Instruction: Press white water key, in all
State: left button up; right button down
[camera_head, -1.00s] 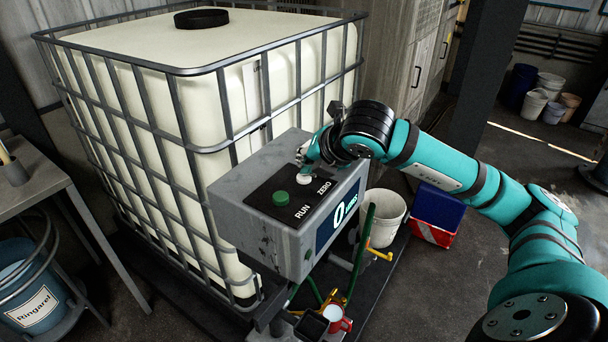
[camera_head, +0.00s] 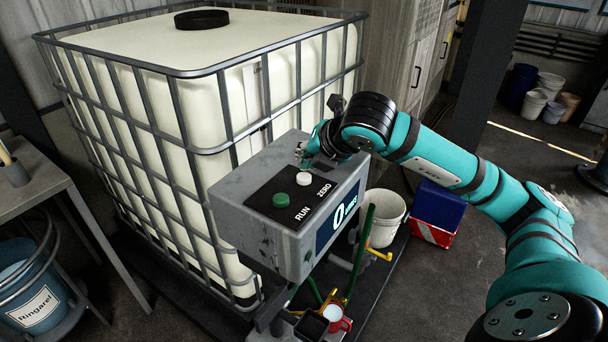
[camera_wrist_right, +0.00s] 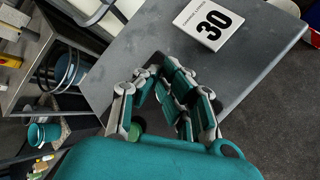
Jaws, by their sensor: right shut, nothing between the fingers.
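The white key (camera_head: 304,179) is a round button by the ZERO label, on the black panel (camera_head: 262,200) atop the grey control box (camera_head: 240,187). A green key (camera_head: 281,199) by the RUN label is beside it. My right gripper (camera_head: 303,153) is shut and empty, just behind the white key and apart from it in the picture. In the right wrist view my gripper's fingers (camera_wrist_right: 160,88) show over a grey surface, and the white key cannot be seen there. The box's display (camera_head: 344,210) shows a 0. My left gripper is not in view.
A large caged white tank (camera_head: 150,45) stands behind and left of the box. A white bucket (camera_head: 384,216) and a blue and red container (camera_head: 438,207) stand right of it. A card reading 30 (camera_wrist_right: 209,22) lies on the grey surface in the wrist view.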

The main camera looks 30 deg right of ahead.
aim_at(308, 175)
jog(key=shift+r, duration=0.1)
jog(key=shift+r+p, duration=1.5)
jog(key=shift+r, duration=1)
jog(key=shift+f, duration=0.15)
